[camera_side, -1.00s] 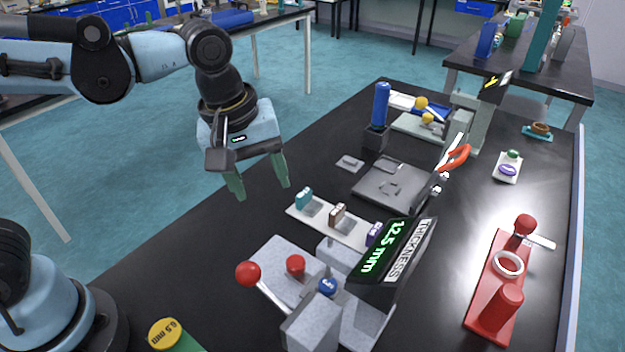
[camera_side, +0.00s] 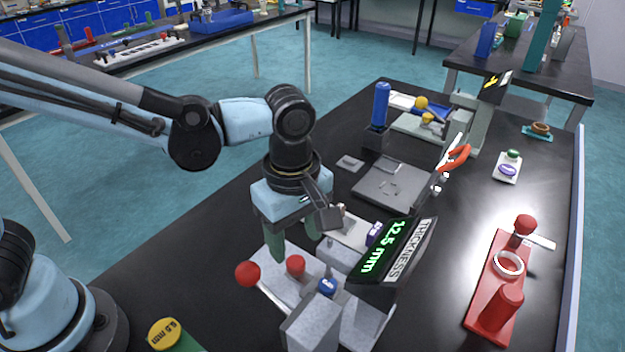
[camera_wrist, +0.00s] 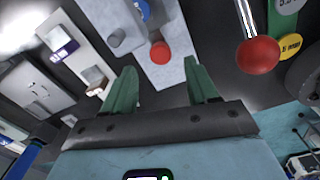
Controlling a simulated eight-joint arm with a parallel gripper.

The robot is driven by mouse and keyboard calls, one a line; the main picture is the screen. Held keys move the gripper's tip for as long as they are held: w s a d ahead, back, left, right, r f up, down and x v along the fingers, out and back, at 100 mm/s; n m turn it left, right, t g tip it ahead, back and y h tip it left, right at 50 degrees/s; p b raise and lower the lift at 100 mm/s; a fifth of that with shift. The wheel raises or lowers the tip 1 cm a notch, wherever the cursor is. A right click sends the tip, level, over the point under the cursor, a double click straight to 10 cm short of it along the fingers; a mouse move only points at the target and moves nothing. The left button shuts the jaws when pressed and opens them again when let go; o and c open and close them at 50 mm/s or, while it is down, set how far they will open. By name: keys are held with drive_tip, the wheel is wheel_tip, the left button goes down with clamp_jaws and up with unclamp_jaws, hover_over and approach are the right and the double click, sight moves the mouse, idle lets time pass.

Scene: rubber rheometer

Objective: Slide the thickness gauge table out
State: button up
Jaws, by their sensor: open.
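The thickness gauge stands at the front of the bench, with a grey table plate (camera_side: 268,262), a red knob (camera_side: 296,265), a blue button (camera_side: 327,287) and a red ball on a lever (camera_side: 248,274). Its tilted display (camera_side: 384,250) reads 12.5 mm. Contact with the plate cannot be told.
A white strip with small blocks (camera_side: 375,234) lies just behind the gauge, partly hidden by my gripper. A dark press plate (camera_side: 385,190) is farther back. A red stand with a white ring (camera_side: 495,290) is at the right.

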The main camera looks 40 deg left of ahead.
sight(296, 262)
drive_tip(key=shift+f, duration=2.75)
clamp_jaws()
